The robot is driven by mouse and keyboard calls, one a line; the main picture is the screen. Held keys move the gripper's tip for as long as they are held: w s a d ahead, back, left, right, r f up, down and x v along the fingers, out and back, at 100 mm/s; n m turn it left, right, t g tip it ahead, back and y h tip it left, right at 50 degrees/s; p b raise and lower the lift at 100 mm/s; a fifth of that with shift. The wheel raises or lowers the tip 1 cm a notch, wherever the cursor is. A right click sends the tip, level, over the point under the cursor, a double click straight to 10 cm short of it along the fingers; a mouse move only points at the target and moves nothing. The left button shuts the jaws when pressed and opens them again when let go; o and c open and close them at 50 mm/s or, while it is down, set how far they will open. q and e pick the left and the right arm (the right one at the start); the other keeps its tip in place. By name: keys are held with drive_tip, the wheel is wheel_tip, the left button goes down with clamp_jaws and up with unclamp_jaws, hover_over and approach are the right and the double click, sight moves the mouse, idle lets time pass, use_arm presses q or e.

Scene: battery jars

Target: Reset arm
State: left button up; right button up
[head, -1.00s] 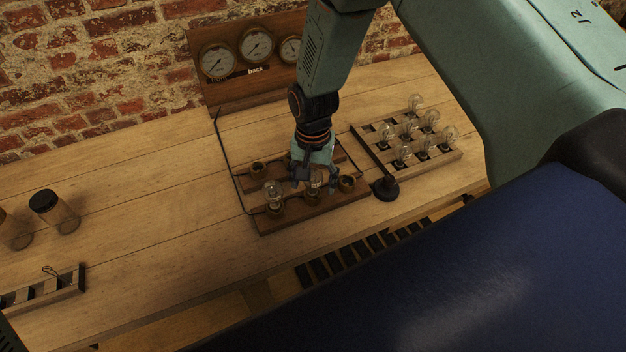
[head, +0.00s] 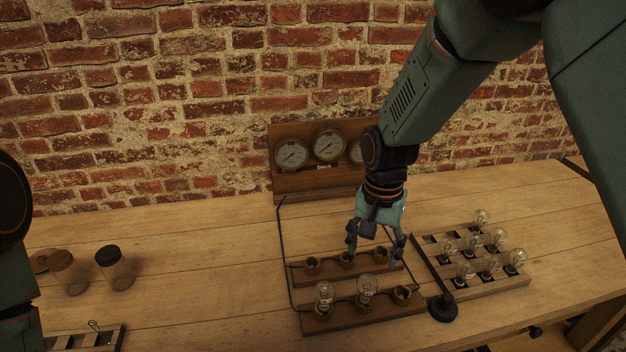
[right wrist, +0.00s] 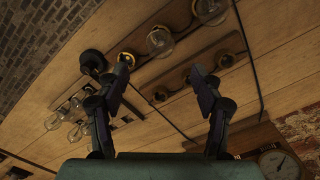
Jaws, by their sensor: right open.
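My right gripper (head: 375,250) is open and empty above the back row of sockets. In the right wrist view its two fingers (right wrist: 160,85) stand apart with nothing between them. Below it is a wooden socket board (head: 345,325) with two rows of brass sockets. Two glass bulbs, a left one (head: 324,293) and a middle one (head: 367,287), stand in the front row. The front right socket (head: 402,294) is empty. Part of my left arm shows at the left edge of the head view, but its gripper is out of view.
A wooden rack (head: 500,287) with several bulbs stands at the right, with a black round-based stand (head: 443,308) beside it. A panel with gauges (head: 328,146) stands at the back. Jars, one black-lidded (head: 113,266), and a small slotted rack (head: 85,340) are at the left.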

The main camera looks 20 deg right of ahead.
drive_tip(key=s+f+n, duration=0.2)
drive_tip(key=s+f, duration=0.5)
drive_tip(key=f, duration=0.3)
drive_tip(key=s+a+f+n, duration=0.1)
drive_tip(key=s+f+n, duration=0.25)
drive_tip(key=s, duration=0.75)
drive_tip(key=s+f+n, duration=0.2)
drive_tip(key=s+f, duration=0.3)
drive_tip(key=s, duration=0.7)
use_arm(q)
wheel_tip(320, 180, down, 13)
drive_tip(key=b, duration=1.3)
use_arm(e)
wheel_tip(320, 180, down, 13)
use_arm(q)
drive_tip(key=shift+r, duration=0.1)
drive_tip(key=shift+c, duration=0.4)
use_arm(e)
drive_tip(key=shift+s, duration=0.1)
drive_tip(key=shift+c, duration=0.4)
